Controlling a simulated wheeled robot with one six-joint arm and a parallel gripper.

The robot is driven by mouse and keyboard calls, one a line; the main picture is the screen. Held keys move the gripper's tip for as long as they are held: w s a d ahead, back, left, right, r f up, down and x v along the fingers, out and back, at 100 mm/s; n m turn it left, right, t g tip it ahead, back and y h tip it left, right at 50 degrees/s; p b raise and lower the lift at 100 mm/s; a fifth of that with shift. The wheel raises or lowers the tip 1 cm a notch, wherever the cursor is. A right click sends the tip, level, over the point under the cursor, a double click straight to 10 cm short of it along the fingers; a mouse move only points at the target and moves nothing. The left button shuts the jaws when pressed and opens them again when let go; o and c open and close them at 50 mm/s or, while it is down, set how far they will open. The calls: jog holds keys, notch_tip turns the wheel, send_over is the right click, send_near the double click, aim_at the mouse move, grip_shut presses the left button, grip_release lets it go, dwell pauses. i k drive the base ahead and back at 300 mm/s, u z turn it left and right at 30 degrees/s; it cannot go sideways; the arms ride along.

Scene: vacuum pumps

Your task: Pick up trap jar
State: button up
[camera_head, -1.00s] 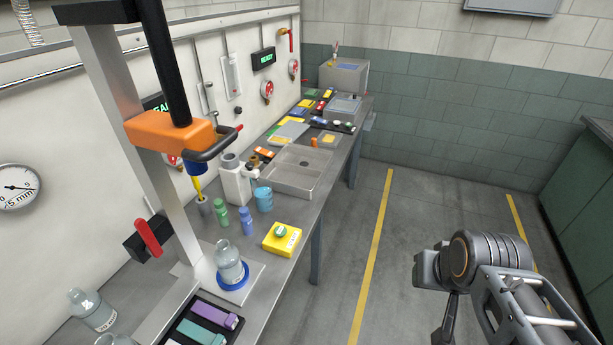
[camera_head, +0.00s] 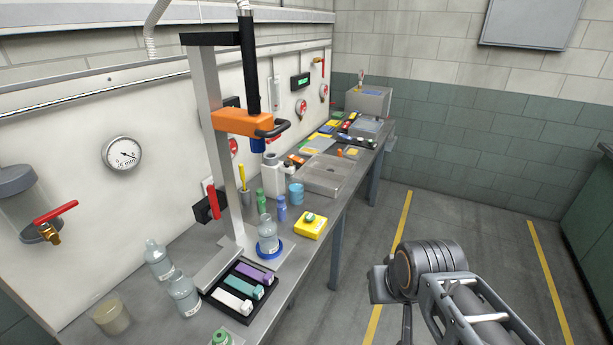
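Several clear jars with pale labels stand on the steel bench; I cannot read which one is the trap jar. One jar (camera_head: 268,236) stands upright in a blue ring on the white base plate, under the orange clamp (camera_head: 243,122). Two similar jars stand at the front left, a rear one (camera_head: 158,260) and a nearer one (camera_head: 184,295). My arm shows at the lower right, over the floor and apart from the bench. I cannot make out my gripper's fingertips.
A beige cup (camera_head: 112,316) stands front left. A red-handled valve (camera_head: 50,218) juts from the wall. The floor at right is clear.

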aim_at(107, 310)
jog(key=u, duration=0.05)
jog(key=i, duration=0.45)
jog(key=z, duration=0.9)
jog(key=i, duration=1.2)
jog(key=u, duration=5.3)
jog(key=i, duration=1)
